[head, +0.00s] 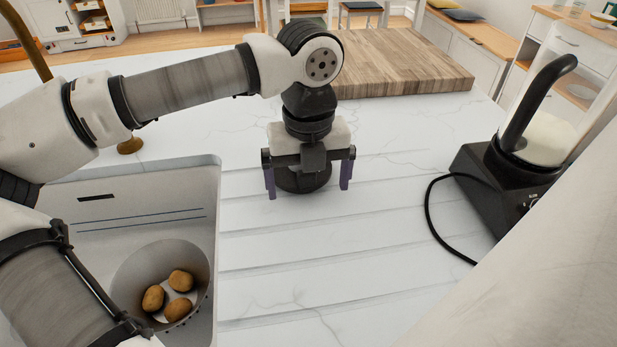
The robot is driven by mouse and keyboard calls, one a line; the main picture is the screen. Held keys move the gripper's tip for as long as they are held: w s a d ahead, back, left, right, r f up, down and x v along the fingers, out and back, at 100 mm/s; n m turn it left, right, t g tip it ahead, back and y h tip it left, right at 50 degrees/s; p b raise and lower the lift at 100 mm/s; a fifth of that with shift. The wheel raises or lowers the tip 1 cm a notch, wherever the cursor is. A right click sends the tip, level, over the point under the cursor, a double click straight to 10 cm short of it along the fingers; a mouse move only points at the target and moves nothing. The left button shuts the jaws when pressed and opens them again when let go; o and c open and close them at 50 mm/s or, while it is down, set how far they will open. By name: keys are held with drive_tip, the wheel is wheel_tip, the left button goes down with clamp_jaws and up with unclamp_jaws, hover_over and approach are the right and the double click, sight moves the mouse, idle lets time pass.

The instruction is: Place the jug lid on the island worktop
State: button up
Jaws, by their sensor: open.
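My gripper (308,184) points down over the white marble worktop (300,270), its two purple-tipped fingers spread wide. A dark round piece (303,183), which looks like the jug lid, shows low between the fingers, with a gap on each side. The gripper body hides its upper part. It appears to rest on the worktop, but I cannot tell for certain. The blender (510,180) stands at the right, with a dark base and a clear jug (545,138) with a black handle; white stuff is in the jug.
A sink (190,175) at the lower left holds a round strainer (130,270) with three potatoes (180,281). A wooden board (410,65) lies at the back. A black cord (430,225) loops beside the blender. The grooved worktop in front of the gripper is clear.

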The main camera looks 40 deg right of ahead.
wheel_tip(320, 180, up, 12)
drive_tip(key=shift+b, duration=0.4)
idle(0.3)
idle(0.5)
